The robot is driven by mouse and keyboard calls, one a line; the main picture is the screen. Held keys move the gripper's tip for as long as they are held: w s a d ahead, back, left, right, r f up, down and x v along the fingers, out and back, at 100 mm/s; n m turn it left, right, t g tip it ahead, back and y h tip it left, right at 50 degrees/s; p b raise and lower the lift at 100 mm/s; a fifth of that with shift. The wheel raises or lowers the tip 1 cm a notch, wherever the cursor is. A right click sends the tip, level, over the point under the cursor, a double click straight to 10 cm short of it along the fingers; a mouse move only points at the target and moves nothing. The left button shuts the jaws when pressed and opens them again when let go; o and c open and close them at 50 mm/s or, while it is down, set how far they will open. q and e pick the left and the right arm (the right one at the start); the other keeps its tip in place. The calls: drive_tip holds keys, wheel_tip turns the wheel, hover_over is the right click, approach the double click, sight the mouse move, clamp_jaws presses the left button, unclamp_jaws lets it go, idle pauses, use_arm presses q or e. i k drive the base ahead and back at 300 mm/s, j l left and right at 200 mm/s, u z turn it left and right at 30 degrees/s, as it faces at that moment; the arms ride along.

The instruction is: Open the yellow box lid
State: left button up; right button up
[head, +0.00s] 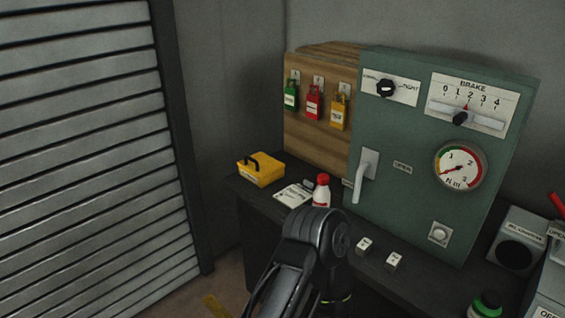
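The yellow box (261,171) sits at the left end of the dark bench, near the wall corner. It has a black handle on top, and its lid looks shut. Part of one of my dark arms rises from the bottom middle, to the right of the box and nearer the camera. Neither of my grippers shows in the head view.
Behind stand a wooden board (318,145) with padlocks and a green control panel (415,175). A slatted shutter (90,150) is at left.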

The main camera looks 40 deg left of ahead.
sight(261, 165)
drive_tip(key=u, duration=1.7)
